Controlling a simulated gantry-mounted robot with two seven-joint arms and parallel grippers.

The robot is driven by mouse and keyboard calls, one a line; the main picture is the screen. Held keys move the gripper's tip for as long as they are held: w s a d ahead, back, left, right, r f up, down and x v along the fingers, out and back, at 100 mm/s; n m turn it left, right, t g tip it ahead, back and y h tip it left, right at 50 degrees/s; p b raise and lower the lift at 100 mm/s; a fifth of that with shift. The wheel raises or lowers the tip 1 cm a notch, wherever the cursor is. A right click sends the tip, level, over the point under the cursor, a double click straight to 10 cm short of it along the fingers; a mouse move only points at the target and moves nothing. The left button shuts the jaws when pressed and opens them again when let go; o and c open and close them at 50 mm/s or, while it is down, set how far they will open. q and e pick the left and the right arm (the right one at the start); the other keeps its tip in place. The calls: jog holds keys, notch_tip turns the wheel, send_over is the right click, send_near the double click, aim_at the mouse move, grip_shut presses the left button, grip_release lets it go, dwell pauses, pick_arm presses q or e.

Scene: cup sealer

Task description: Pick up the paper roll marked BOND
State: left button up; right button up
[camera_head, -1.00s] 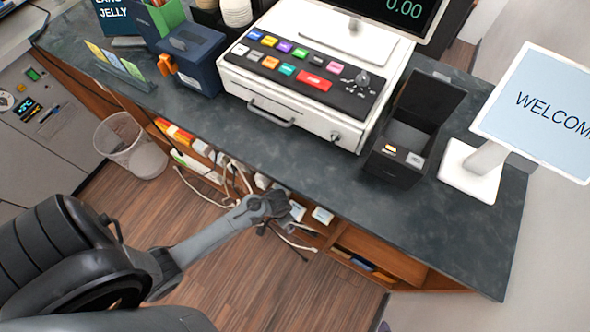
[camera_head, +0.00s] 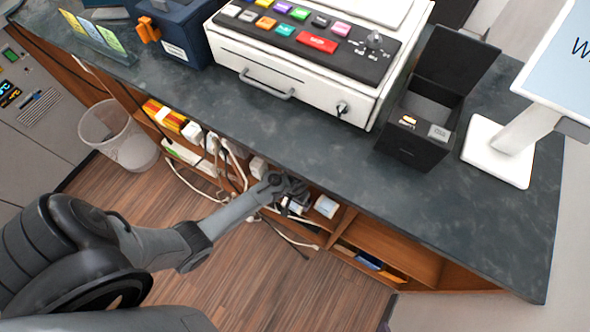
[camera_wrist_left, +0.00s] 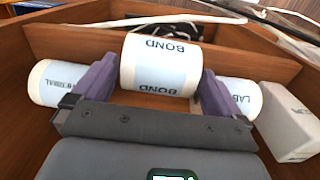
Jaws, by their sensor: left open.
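The paper roll marked BOND (camera_wrist_left: 160,66) lies on its side in the shelf compartment, in the middle of the left wrist view. A thermal-marked roll (camera_wrist_left: 58,84) lies to its left and a roll marked LAB (camera_wrist_left: 236,95) to its right. My left gripper (camera_wrist_left: 155,85) is open, with one purple finger on each side of the BOND roll. I cannot tell whether the fingers touch it. In the head view my left gripper (camera_head: 285,190) reaches into the shelf under the counter and hides most of the rolls. My right gripper is not in view.
A white box (camera_wrist_left: 288,122) stands right of the LAB roll. Wooden shelf walls (camera_wrist_left: 100,20) enclose the rolls, and white cables (camera_head: 195,185) hang nearby. The dark counter (camera_head: 300,140) overhangs the shelf.

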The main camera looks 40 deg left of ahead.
pick_arm(q)
jog(key=shift+f+b, duration=0.45)
jog(key=shift+f, duration=0.95)
jog(key=c, duration=0.9)
jog(key=shift+r, duration=0.15)
